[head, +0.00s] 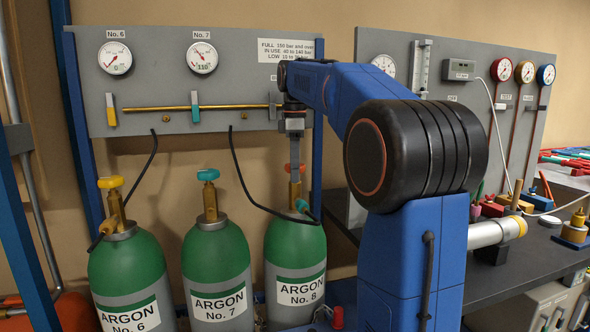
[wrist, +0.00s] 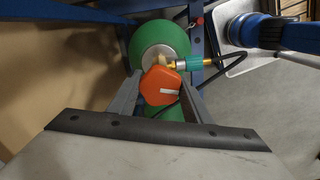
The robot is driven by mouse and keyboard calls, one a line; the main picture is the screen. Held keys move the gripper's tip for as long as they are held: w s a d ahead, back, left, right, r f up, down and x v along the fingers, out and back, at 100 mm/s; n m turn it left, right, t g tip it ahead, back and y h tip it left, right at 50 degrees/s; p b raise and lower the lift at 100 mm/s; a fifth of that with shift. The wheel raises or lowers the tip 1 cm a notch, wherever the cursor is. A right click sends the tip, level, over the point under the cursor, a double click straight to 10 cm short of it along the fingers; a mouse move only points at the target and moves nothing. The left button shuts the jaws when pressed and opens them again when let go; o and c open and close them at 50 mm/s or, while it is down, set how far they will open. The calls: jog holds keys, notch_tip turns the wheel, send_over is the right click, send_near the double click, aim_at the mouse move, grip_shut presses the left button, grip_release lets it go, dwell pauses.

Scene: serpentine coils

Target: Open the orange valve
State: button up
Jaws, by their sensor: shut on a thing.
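The orange valve (wrist: 160,86) is a rounded, lobed knob with a pale mark on its top, on the green cylinder labelled Argon No. 8 (head: 295,255). My gripper (head: 295,170) points down over this cylinder's neck in the head view. In the wrist view my gripper (wrist: 162,80) has one finger on each side of the knob and is shut on it. In the head view the fingers hide most of the knob. A brass fitting with a teal collar (wrist: 187,65) leads sideways from beneath it.
Cylinders No. 6 (head: 126,265), with a yellow knob (head: 110,182), and No. 7 (head: 215,258), with a teal knob (head: 208,174), stand to the left. A grey gauge panel (head: 240,70) rises behind. Black hoses (head: 240,180) hang close by. A dark bench (head: 540,250) lies right.

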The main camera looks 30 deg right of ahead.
jog(key=shift+n, duration=0.7)
jog(key=shift+n, duration=1.6)
jog(key=shift+n, duration=1.6)
jog(key=shift+n, duration=0.8)
jog(key=o, duration=1.3)
